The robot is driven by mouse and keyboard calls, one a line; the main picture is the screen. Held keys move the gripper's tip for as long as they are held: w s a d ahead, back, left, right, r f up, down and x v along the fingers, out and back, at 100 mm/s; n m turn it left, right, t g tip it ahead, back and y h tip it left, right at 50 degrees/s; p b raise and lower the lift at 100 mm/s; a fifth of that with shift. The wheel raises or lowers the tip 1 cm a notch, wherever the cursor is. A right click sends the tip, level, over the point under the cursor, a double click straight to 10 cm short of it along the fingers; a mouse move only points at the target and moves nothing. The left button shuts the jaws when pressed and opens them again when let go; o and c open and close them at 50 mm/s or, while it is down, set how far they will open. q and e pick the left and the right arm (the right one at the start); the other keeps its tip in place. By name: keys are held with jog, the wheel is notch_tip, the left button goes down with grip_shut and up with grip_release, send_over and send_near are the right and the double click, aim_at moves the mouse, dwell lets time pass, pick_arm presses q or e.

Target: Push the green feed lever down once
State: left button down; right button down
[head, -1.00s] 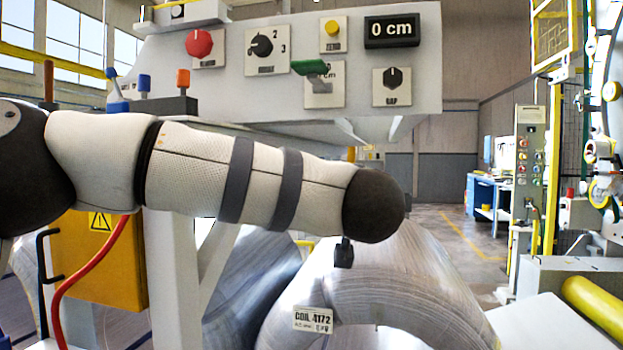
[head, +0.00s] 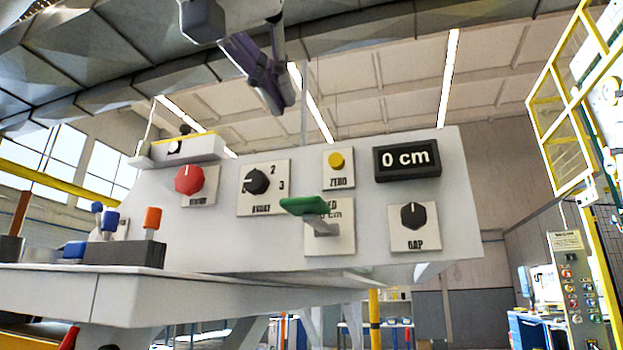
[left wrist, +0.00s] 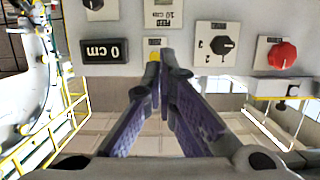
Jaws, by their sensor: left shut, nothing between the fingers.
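The green feed lever (head: 306,206) sticks out from its plate on the grey control panel (head: 365,240), with its handle up and roughly level. The display (head: 407,159) reads 0 cm. My left gripper (head: 279,103) hangs at the top of the head view, above the panel's top edge and above the lever, fingers pointing down, apart from the lever. Its purple fingers are shut and empty. In the left wrist view the panel is upside down and the shut fingertips (left wrist: 161,62) lie over the area by the yellow button. The green handle cannot be made out there.
The space in front of the lever is clear in the head view.

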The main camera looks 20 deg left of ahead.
pick_arm(q)
send_over(306, 197)
notch_tip(306, 197, down, 2)
jog(key=shift+a+f, duration=0.15)
jog(key=shift+f, duration=0.1)
jog(key=f, duration=0.3)
jog(key=shift+w, duration=0.3)
jog(key=shift+f, duration=0.55)
